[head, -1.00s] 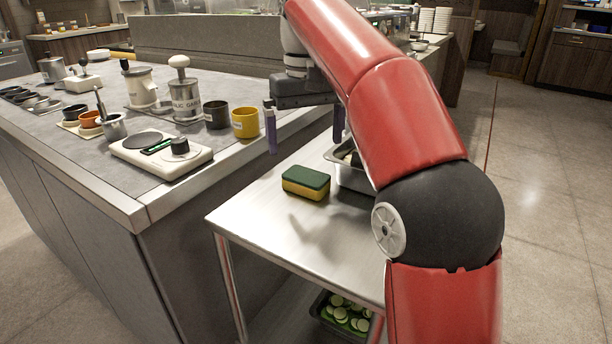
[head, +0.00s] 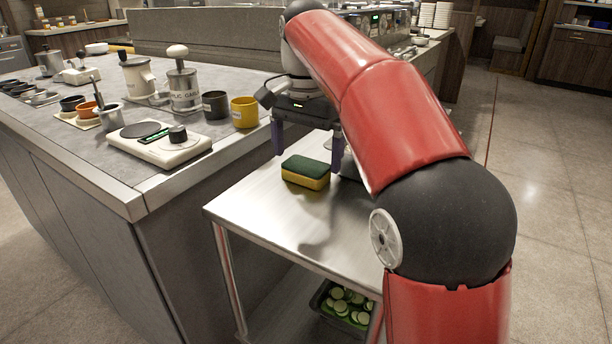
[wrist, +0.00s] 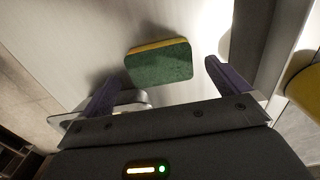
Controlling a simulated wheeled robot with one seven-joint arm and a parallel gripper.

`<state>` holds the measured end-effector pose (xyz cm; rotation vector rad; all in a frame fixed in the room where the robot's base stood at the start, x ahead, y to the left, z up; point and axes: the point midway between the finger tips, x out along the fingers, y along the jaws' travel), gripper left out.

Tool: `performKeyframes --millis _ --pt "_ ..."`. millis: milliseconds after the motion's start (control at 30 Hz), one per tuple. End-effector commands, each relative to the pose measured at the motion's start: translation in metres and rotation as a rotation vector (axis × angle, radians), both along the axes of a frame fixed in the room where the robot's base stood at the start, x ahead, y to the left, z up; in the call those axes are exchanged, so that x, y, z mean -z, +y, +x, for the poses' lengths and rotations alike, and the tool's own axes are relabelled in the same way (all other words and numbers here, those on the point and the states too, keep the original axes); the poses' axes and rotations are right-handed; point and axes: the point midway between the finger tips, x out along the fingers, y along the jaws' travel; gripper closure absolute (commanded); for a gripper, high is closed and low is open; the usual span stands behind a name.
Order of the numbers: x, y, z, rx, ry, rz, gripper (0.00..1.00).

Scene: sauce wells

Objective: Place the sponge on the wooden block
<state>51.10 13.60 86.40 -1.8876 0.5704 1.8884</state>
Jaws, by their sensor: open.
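The sponge (head: 306,172), yellow with a green top, lies flat on the steel side table (head: 262,212). It also shows in the wrist view (wrist: 159,63), ahead of the fingertips and roughly between their lines. My gripper (head: 307,150) is open and empty, with its two purple fingers pointing down above and behind the sponge. In the wrist view the fingers (wrist: 158,84) are spread wider than the sponge and do not touch it. I cannot make out a wooden block in these frames.
The counter (head: 150,190) left of the table holds a white scale (head: 160,150), a black cup (head: 215,105) and a yellow cup (head: 244,112) near its edge. A metal pan (wrist: 75,122) is partly hidden behind my gripper. A tray of sliced cucumber (head: 345,304) sits below.

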Motion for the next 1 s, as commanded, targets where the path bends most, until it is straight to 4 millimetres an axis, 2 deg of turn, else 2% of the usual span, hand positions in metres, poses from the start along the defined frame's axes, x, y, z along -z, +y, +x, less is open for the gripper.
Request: performKeyframes --millis 33,167,433,800,1000 --pt "0.01 0.0 -0.001 -0.001 0.001 0.0 0.0" --pt "0.022 0.0 -0.001 -0.001 0.0 0.0 0.0" --pt "0.024 0.0 0.0 -0.002 -0.001 0.0 0.0" --pt "0.024 0.0 0.0 -0.002 0.0 0.0 0.45" --pt "0.024 0.0 0.0 -0.002 0.0 0.0 0.49"
